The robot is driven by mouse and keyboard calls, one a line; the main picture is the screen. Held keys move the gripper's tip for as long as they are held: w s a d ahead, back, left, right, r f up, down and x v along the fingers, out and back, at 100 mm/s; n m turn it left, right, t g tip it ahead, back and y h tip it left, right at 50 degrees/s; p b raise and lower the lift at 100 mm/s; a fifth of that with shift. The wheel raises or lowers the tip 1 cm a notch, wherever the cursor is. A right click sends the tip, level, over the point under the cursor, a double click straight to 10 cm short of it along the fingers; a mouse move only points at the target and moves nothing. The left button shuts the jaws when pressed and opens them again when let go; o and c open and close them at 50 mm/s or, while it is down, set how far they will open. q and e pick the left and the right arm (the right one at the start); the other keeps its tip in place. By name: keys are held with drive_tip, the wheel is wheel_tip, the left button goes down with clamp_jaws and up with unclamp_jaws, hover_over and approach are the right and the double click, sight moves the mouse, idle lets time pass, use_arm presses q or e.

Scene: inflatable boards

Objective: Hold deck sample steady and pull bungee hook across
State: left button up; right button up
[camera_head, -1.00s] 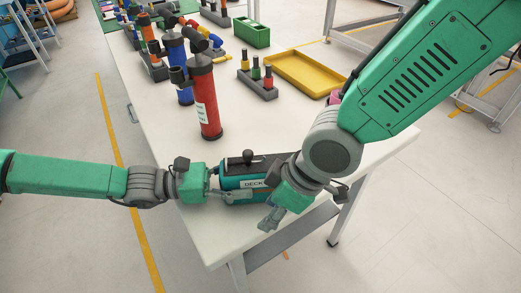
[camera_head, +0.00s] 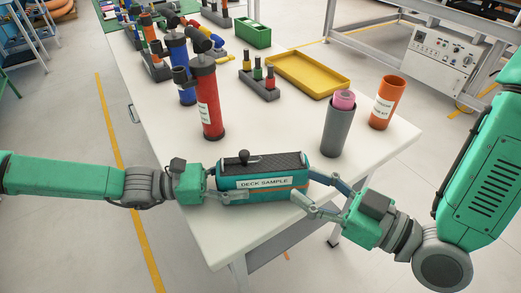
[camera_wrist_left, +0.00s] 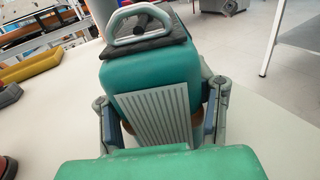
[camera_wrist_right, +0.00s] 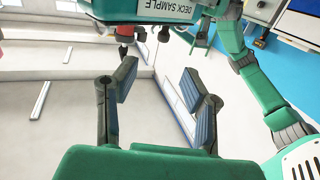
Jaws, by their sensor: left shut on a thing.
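The deck sample (camera_head: 262,195), a teal block with a dark top pad, a knob and a "DECK SAMPLE" label, lies near the table's front edge. An orange cord (camera_head: 285,190) runs along its front side; I cannot make out its hook. My left gripper (camera_head: 212,188) is shut on the sample's left end; the left wrist view shows its fingers on both sides of the teal body (camera_wrist_left: 150,75). My right gripper (camera_head: 314,190) is open at the right end. In the right wrist view its fingers (camera_wrist_right: 152,100) are apart and empty, with the labelled side (camera_wrist_right: 155,10) beyond.
A red pump (camera_head: 206,98) stands behind the sample. A grey cup with a pink roll (camera_head: 337,128) and an orange cup (camera_head: 386,103) stand at the right. A yellow tray (camera_head: 308,75) lies further back. The white table (camera_head: 270,130) is bare between them.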

sight(253, 165)
drive_tip(key=shift+m+t, duration=0.3)
drive_tip(key=x, duration=1.1)
drive_tip(key=shift+w+r, duration=0.2)
drive_tip(key=shift+r, duration=0.1)
drive_tip(key=shift+w+a, duration=0.2)
drive_tip(key=shift+a, duration=0.55)
drive_tip(key=shift+d, duration=0.3)
clamp_jaws()
drive_tip(key=shift+d, duration=0.2)
unclamp_jaws()
drive_tip(key=shift+a, duration=0.4)
